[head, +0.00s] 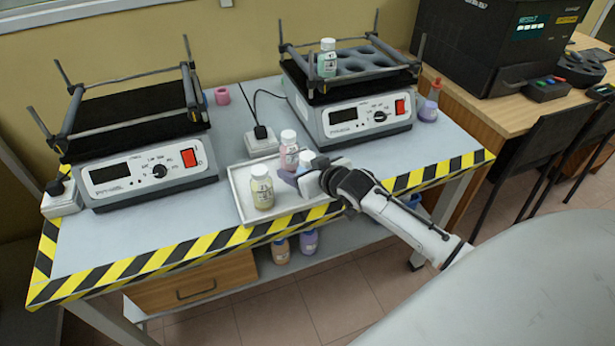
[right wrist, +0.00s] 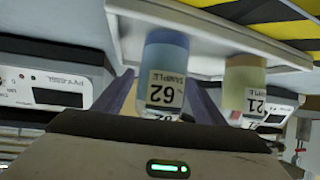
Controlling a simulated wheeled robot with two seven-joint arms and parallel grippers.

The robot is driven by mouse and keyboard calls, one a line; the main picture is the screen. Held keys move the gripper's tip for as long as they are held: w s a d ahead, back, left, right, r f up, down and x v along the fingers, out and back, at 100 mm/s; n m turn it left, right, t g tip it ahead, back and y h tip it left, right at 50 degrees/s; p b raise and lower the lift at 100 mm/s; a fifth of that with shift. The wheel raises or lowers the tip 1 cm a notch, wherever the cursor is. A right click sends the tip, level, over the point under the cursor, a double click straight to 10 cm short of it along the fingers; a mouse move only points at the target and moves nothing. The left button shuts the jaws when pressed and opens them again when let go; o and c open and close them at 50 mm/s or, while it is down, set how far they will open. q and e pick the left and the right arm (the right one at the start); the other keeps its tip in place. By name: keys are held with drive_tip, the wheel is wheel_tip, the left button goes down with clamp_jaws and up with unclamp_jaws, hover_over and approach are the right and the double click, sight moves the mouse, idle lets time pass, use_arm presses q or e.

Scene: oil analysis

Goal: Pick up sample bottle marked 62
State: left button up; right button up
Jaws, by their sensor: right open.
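The sample bottle marked 62 (right wrist: 164,62) is blue with a white label and appears upside down in the right wrist view. It stands on the white tray (right wrist: 205,35), between the two fingers of my right gripper (right wrist: 163,98). The fingers are open, one on each side, with a visible gap to the bottle. In the head view my right gripper (head: 303,181) is low over the tray's right side and hides much of the blue bottle (head: 306,158). My left gripper is not in view.
A yellow bottle (head: 262,190), marked 21 in the wrist view (right wrist: 246,85), stands close by on the tray. A pink bottle (head: 289,152) stands behind. Two shakers (head: 150,172) (head: 350,118) flank the tray; the right one holds a green bottle (head: 327,60).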

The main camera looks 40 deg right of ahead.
drive_tip(key=c, duration=1.3)
drive_tip(key=shift+r, duration=0.15)
